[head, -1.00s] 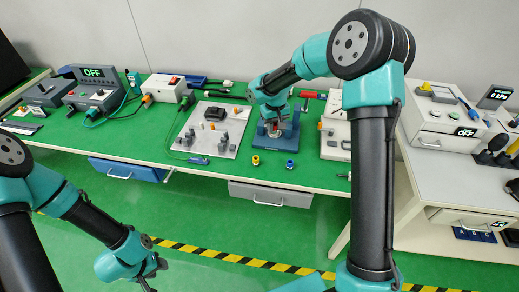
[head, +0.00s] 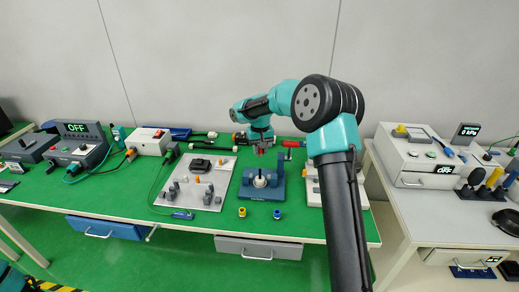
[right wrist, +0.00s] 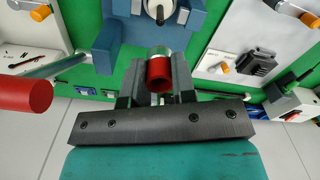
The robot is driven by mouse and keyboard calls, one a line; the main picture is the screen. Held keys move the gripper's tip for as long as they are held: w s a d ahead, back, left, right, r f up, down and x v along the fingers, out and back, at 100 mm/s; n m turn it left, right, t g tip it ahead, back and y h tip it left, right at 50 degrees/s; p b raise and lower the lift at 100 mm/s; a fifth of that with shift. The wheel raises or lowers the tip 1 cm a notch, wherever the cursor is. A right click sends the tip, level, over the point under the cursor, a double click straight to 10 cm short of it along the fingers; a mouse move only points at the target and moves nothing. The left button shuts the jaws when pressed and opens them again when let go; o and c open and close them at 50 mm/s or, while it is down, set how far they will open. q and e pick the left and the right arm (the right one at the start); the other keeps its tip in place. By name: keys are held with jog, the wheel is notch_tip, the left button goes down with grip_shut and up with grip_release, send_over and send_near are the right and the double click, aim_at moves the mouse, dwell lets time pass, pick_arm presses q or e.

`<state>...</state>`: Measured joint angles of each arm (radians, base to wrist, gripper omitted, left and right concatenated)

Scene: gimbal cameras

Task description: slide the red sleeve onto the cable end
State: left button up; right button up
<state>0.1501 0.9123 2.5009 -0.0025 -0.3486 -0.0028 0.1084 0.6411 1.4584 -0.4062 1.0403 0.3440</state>
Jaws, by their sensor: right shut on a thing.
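My right gripper (head: 262,149) is above and just behind the blue stand (head: 275,190). In the right wrist view its two fingers (right wrist: 156,80) are shut on a short red cylinder, the red sleeve (right wrist: 160,74), with a pale, shiny round part at its far end. The sleeve is too small to read clearly in the head view. I cannot tell for certain which part is the cable end; black cable pieces with pale ends (head: 212,134) lie at the back of the table. My left gripper is out of view.
A red-handled tool (head: 292,143) lies right of the gripper; its handle (right wrist: 25,95) looms at the left of the wrist view. A grey plate with pegs (head: 212,168) is left of the stand. Yellow (head: 242,212) and blue (head: 277,214) small parts stand in front.

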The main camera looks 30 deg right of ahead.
jog(key=shift+f, duration=1.6)
jog(key=shift+f, duration=0.1)
jog(key=shift+f, duration=1.3)
jog(key=shift+f, duration=3.15)
jog(key=o, duration=1)
jog(key=shift+r, duration=0.15)
notch_tip(320, 180, up, 17)
send_over(260, 155)
jog(key=w, duration=0.1)
jog(key=shift+d, duration=0.3)
